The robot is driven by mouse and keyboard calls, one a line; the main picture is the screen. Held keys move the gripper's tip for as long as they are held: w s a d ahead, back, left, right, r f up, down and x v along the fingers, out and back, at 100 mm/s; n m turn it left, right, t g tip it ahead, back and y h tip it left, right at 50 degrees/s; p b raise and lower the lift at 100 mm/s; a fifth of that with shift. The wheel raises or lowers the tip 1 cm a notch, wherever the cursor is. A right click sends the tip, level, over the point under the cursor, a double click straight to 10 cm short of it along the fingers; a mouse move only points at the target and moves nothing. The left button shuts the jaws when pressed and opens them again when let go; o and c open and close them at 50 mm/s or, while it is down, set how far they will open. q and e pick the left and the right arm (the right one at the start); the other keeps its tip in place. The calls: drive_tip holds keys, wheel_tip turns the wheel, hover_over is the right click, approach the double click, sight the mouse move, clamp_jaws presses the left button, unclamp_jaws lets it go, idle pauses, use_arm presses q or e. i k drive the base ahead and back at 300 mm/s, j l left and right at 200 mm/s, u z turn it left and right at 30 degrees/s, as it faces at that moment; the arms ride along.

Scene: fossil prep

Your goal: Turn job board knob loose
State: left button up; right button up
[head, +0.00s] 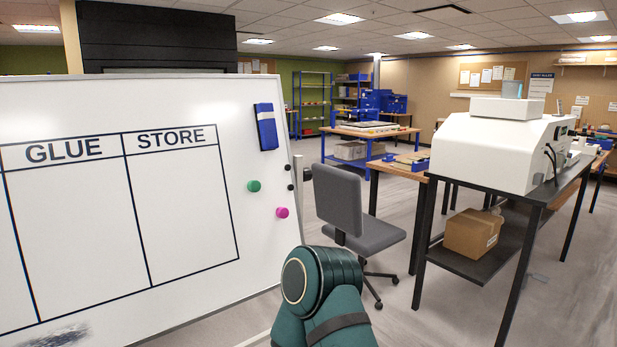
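The white job board (185,250) fills the left of the head view, with a printed table headed GLUE and STORE. At its right edge a dark knob-like part (308,174) sticks out beside the frame. Two small black round spots (290,187) sit on the board close to that edge. I cannot tell how tight the knob is. A teal link of my arm rises at bottom centre, below and in front of the board's right edge. Neither of my grippers shows in this view.
A blue eraser (266,127), a green magnet (254,186) and a pink magnet (282,212) are on the board. A grey office chair (345,200) stands just right of it. A black table (480,262) with a white machine (490,150) stands farther right. Some floor between is open.

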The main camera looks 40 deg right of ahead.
sight(307, 172)
drive_tip(key=l+u, duration=0.1)
drive_tip(key=l, duration=0.85)
drive_tip(key=l+u, duration=0.1)
drive_tip(key=l, duration=0.9)
drive_tip(key=l+u, duration=0.15)
drive_tip(key=l, duration=0.8)
drive_tip(key=k+l+u, duration=0.1)
drive_tip(key=l, duration=0.85)
